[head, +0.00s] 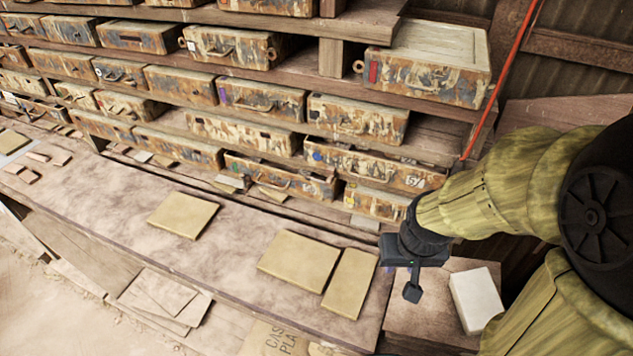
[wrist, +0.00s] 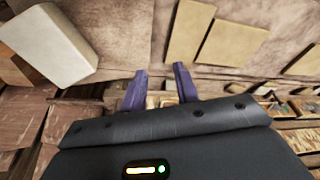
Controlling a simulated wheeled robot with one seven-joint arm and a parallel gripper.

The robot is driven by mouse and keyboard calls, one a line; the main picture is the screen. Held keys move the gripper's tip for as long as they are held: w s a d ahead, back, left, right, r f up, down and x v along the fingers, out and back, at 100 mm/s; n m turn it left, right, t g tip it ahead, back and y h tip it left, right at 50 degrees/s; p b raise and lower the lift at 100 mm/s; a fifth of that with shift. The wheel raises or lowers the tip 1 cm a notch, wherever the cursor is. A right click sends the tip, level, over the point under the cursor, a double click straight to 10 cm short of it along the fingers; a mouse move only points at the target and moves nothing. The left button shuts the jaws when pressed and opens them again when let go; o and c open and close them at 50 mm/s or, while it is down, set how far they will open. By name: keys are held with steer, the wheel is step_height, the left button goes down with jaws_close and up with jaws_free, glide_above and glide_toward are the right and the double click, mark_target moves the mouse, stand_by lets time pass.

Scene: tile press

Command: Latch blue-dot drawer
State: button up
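The blue-dot drawer (head: 375,167) is a rusty, paint-worn drawer low at the right end of the rack in the head view. A blue dot shows near its left end and white marks near its right end. I cannot tell whether it is fully in or latched. My gripper (head: 412,291) points down in front of the rack's right end, to the right of and nearer than this drawer, apart from it. In the wrist view, the two purple fingers of my gripper (wrist: 158,72) are spread with nothing between them.
A bench (head: 110,192) with several tan tiles (head: 298,260) runs in front of the rack. A white block (head: 476,298) lies on a wooden surface right of my gripper. A top-right drawer (head: 425,76) with a red mark sticks out. A red pole stands at the right.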

steer(key=w+a+f+n+t+y+b, duration=0.1)
steer(key=w+f+n+t+b, duration=0.35)
steer(key=b, duration=0.35)
steer(key=w+a+f+n+t+b, duration=0.1)
steer(key=w+f+n+t+b, duration=0.25)
steer(key=w+n+b, duration=0.4)
steer(key=a+r+n+t+y+b, duration=0.1)
steer(key=a+n+t+y+b, duration=0.6)
steer(key=n+b, duration=0.5)
steer(key=s+a+b, duration=0.1)
steer(key=b, duration=0.5)
steer(key=shift+n+y, duration=0.3)
steer(key=shift+n, duration=0.1)
steer(key=shift+w+r, duration=0.1)
